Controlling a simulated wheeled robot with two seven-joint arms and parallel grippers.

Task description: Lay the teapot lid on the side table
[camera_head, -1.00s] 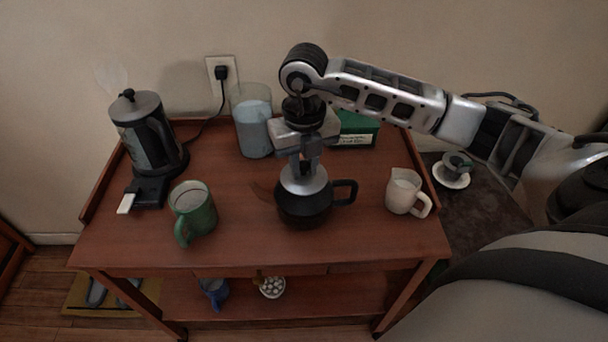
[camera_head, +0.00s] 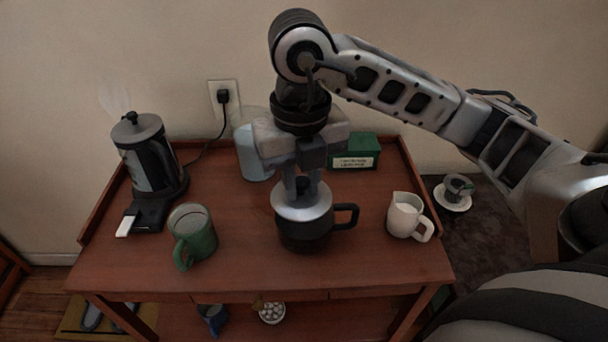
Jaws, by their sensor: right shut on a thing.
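The teapot (camera_head: 305,238) is black with a loop handle on its right and stands near the middle of the reddish wooden trolley (camera_head: 345,275). Its silver lid (camera_head: 302,207) has a dark knob. My right gripper (camera_head: 303,188) points down and is shut on the lid's knob. The lid looks slightly raised over the teapot's mouth, but the gap itself is hidden. The spout does not show. A dark-topped table (camera_head: 478,235), which looks like the side table, stands right of the trolley, partly behind my arm. My left gripper is not in view.
A cup on a saucer (camera_head: 453,201) occupies the dark table's back; bare top shows in front. Around the teapot stand a white jug (camera_head: 406,217), green mug (camera_head: 193,238), green box (camera_head: 354,148), glass pitcher (camera_head: 246,158) and black kettle (camera_head: 147,160). The trolley has raised edges.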

